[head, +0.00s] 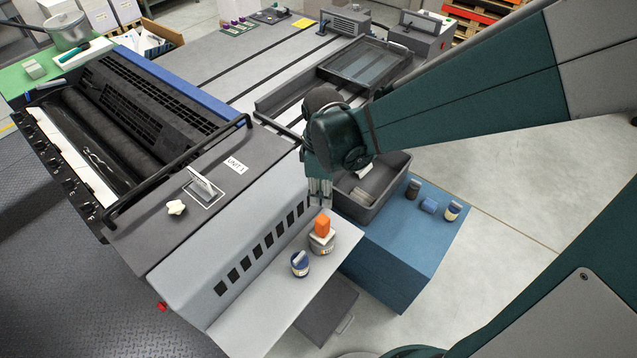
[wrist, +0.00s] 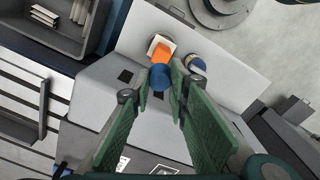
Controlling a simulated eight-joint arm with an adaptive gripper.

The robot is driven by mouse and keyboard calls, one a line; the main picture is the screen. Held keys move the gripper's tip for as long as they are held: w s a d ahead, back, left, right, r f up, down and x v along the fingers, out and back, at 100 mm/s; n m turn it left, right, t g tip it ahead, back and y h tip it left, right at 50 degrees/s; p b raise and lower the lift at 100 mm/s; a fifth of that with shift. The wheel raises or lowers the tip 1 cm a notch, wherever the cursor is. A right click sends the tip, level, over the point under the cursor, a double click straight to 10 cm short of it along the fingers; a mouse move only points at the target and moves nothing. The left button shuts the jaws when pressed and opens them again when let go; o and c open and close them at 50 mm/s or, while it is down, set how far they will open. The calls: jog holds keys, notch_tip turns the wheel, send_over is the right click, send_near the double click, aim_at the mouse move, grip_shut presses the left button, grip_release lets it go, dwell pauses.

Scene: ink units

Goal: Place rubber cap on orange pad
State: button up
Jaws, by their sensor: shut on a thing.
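My gripper (head: 319,187) is over the grey ledge beside the press in the head view. In the wrist view, its green fingers (wrist: 161,79) are shut on a small blue round piece (wrist: 159,76), which I take as the rubber cap. The fingers hide the cap in the head view. The orange pad (head: 323,224) is a small block on top of a pale tin on the ledge. In the wrist view the orange pad (wrist: 162,54) shows just beyond the held cap, partly covered by it. The cap appears above the ledge; its exact height I cannot tell.
A blue-lidded tin (head: 300,264) stands beside the pad on the ledge (head: 262,318). A grey bin (head: 397,166) and several small containers stand on the blue block (head: 405,235) to the right. The sloped grey press housing with dark slots (head: 264,248) borders the ledge.

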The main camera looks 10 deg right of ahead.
send_over(322, 219)
jog(key=shift+f, duration=2.7)
jog(key=shift+f, duration=0.1)
jog(key=shift+f, duration=1.95)
jog(key=shift+c, duration=0.2)
jog(key=shift+f, duration=0.15)
jog(key=o, duration=0.3)
jog(key=shift+b, duration=0.3)
jog(key=o, duration=0.4)
jog(key=shift+r, duration=0.25)
jog(key=shift+s+r+p, duration=0.2)
jog(key=shift+r+p, duration=0.25)
jog(key=shift+r, duration=5.45)
